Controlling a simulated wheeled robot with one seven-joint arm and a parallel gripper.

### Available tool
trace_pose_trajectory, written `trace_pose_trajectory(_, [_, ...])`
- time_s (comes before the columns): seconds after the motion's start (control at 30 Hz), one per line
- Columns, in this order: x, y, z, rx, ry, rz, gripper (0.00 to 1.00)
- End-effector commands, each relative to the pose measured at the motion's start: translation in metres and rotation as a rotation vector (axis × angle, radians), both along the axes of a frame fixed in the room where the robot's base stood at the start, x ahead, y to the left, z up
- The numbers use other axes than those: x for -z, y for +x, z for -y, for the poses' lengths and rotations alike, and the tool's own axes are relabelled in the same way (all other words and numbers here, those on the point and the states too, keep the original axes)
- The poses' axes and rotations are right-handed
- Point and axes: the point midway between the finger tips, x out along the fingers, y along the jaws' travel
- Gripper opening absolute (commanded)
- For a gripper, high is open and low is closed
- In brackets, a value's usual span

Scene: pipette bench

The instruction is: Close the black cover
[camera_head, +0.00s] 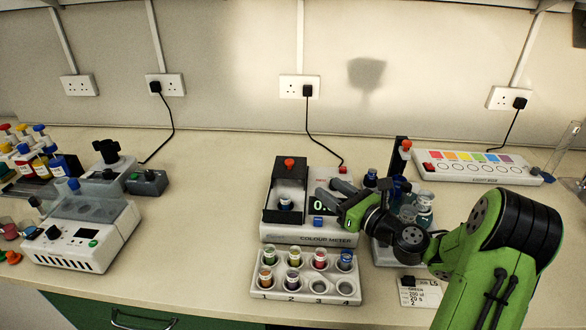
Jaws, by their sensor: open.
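The black cover (289,171) stands raised at the back of the white colour meter (285,235), with an orange-red knob on it. Below it is an open black-walled well holding a small vial (286,203). My gripper (327,189) is open and empty, just right of the well and in front of the meter's display. Its fingers point left and do not visibly touch the cover. My fingers and wrist hide part of the display and the meter's right side.
A rack (305,289) with several coloured vials stands in front of the meter. Glassware (424,209) stands right, near my wrist. A colour-strip panel (477,167) lies at back right. A white device (83,235) stands left, with clear bench between it and the meter.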

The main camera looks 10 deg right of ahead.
Motion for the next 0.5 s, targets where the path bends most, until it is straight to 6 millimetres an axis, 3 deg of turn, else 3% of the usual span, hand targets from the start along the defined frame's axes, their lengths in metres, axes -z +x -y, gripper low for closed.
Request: trace_pose_trajectory(0.5, [0.000, 0.110, -0.058, -0.006, -0.007, 0.004, 0.50])
